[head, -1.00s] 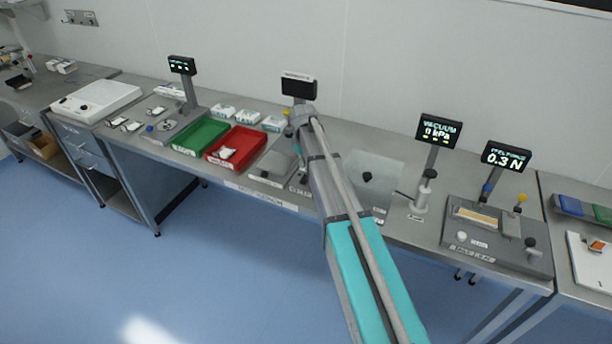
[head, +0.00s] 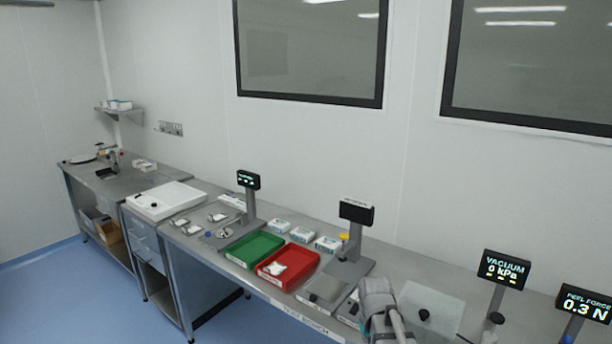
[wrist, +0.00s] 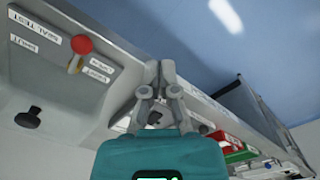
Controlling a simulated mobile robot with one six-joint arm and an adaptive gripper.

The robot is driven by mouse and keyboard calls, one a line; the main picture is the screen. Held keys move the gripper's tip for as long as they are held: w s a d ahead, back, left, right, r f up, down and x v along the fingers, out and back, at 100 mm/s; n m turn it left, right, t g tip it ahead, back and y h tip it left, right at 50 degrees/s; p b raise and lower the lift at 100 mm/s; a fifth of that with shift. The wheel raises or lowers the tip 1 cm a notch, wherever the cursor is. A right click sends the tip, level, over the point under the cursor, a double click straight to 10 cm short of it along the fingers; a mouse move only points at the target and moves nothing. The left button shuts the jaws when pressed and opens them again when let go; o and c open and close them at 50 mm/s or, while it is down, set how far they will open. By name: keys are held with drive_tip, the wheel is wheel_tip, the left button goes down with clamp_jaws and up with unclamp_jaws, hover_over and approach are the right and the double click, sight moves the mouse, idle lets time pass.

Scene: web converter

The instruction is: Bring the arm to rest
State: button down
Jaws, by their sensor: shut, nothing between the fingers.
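My gripper (wrist: 160,75) shows in the wrist view with its two grey fingers together and nothing between them. It hangs over the front edge of the bench (wrist: 215,105), beside a grey panel (wrist: 60,70) with a red knob (wrist: 82,45) and a black knob (wrist: 29,117). In the head view only part of my arm (head: 380,305) shows at the bottom, right of centre. My gripper cannot be made out there.
A red tray (head: 302,268) holding a white item and a green tray (head: 270,245) stand on the bench left of my arm. Displays on posts stand behind and to the right, including a vacuum readout (head: 503,268). Blue floor (head: 40,300) is open at the lower left.

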drive_tip(key=s+m, duration=0.1)
drive_tip(key=s, duration=0.7)
drive_tip(key=shift+s, duration=0.3)
idle(0.7)
